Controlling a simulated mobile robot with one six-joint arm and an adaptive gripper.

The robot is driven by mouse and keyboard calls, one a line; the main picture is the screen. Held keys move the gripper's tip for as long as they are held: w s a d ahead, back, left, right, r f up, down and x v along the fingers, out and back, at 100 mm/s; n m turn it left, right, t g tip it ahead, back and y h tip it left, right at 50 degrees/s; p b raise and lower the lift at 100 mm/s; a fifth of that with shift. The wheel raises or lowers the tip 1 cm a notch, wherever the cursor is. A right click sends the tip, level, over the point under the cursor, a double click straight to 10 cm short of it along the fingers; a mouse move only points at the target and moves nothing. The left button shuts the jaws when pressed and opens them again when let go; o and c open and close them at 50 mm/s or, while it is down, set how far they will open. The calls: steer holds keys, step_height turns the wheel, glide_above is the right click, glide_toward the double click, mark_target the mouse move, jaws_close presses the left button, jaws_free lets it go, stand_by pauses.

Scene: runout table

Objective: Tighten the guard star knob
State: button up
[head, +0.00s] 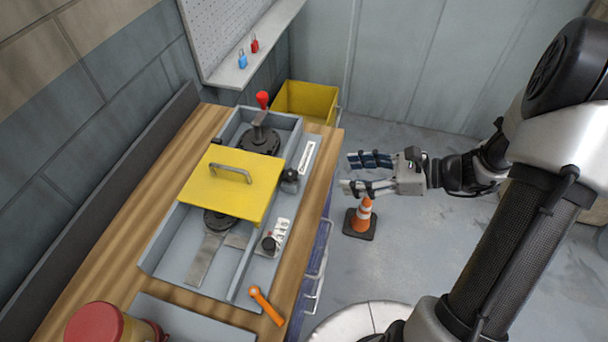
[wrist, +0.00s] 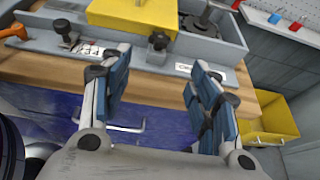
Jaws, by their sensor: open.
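The yellow guard (head: 222,185) lies across the grey fixture on the wooden table, with a grey handle on top. A black knob (head: 289,177), which looks like the guard star knob, sits at the guard's right edge. It shows in the wrist view (wrist: 158,42) just beyond the fingertips, in front of the guard (wrist: 133,14). My gripper (head: 350,173) is open and empty. It is off the table's right side, pointing left, apart from the knob. In the wrist view, my gripper (wrist: 160,64) has its two blue-padded fingers on either side of the knob's line.
A second black knob (head: 269,243) stands by a white label plate nearer the front. An orange-handled lever (head: 266,306) lies near the table edge. A red-topped lever (head: 262,100) rises behind the guard. A traffic cone (head: 363,217) and yellow bin (head: 306,102) stand beside the table.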

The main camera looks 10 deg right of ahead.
mark_target(293, 176)
steer(key=b+x, duration=0.4)
steer(key=x, duration=1.1)
steer(key=shift+c, duration=0.2)
steer(key=c, duration=1)
steer(key=m+t+b, duration=0.1)
steer(key=m+t+h, duration=0.1)
steer(key=m+t+b, duration=0.1)
steer(key=shift+s+a+h+b, duration=0.25)
steer(key=shift+s+h+b, duration=0.05)
steer(key=shift+s+b, duration=0.05)
steer(key=shift+s+r+m+t+h, duration=0.1)
steer(key=shift+m+t+h, duration=0.6)
steer(key=shift+m+t, duration=0.2)
steer(key=o, duration=1)
steer(key=shift+o, duration=0.2)
